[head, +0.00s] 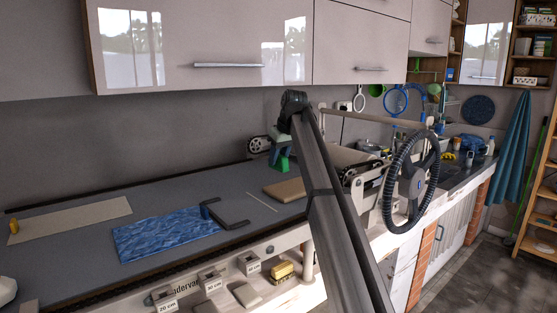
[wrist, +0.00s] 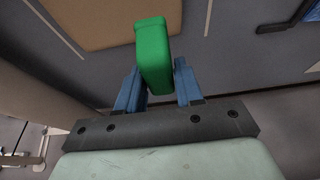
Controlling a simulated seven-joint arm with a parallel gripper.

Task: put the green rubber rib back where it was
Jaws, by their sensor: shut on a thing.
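The green rubber rib (wrist: 152,55) is a bright green block held between the blue fingers of my gripper (wrist: 158,82) in the wrist view. It stands out past the fingertips. In the head view my gripper (head: 279,147) hangs above the back of the grey worktop, with the green rib (head: 283,164) low at its end. I cannot tell from the head view whether the rib touches the worktop. A tan board (head: 286,190) lies just in front of it and also shows in the wrist view (wrist: 95,20).
A thin stick (head: 262,202) lies near the board. A beige strip (head: 75,218) with a yellow piece (head: 14,227) is at left. A slab roller with a wheel (head: 417,184) stands right.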

